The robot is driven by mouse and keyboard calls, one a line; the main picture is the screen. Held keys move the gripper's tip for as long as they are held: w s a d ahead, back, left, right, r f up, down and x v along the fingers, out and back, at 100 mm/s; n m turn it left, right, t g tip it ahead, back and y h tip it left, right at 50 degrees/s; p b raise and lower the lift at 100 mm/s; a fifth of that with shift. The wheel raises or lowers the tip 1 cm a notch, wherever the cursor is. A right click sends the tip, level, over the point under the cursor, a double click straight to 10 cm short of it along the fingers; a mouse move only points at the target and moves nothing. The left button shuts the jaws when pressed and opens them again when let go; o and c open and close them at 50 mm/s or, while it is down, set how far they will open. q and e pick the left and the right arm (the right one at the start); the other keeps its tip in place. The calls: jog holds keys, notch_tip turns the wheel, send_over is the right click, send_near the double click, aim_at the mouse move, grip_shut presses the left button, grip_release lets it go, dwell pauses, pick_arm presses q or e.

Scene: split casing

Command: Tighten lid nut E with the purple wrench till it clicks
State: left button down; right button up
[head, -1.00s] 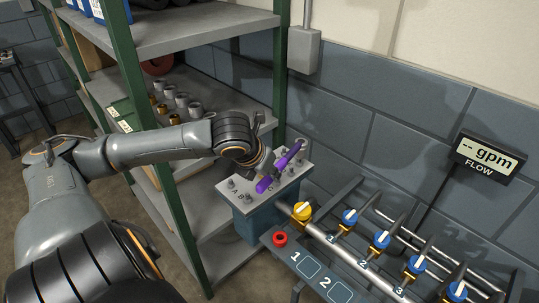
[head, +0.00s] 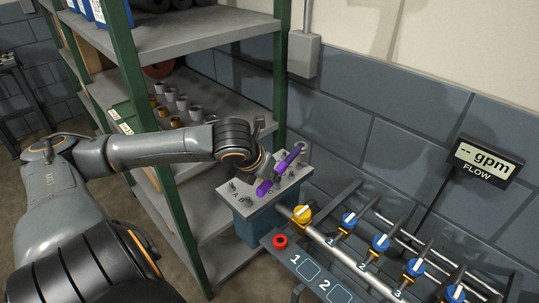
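The purple wrench (head: 283,171) lies over the lid (head: 230,194) of the blue casing (head: 250,227), tilted up toward the right. Several nuts and studs stand on the lid, with letters A and B readable at its left end. Nut E cannot be told apart here; the wrench and gripper cover part of the lid. My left gripper (head: 266,166) is above the lid at the middle of the wrench. Its fingers are small and partly hidden, so whether they grip the wrench is unclear. My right gripper is not in view.
A green-posted shelf (head: 122,100) with metal fittings stands left of the casing. A pipe rack with a yellow valve (head: 302,214), several blue valves and a red button (head: 281,241) is at the right. A flow display (head: 486,160) stands by the wall.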

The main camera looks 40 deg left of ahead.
pick_arm(q)
jog(key=shift+f, duration=0.1)
dwell(0.6)
jog(key=shift+f+b, duration=0.4)
jog(key=shift+f, duration=1.1)
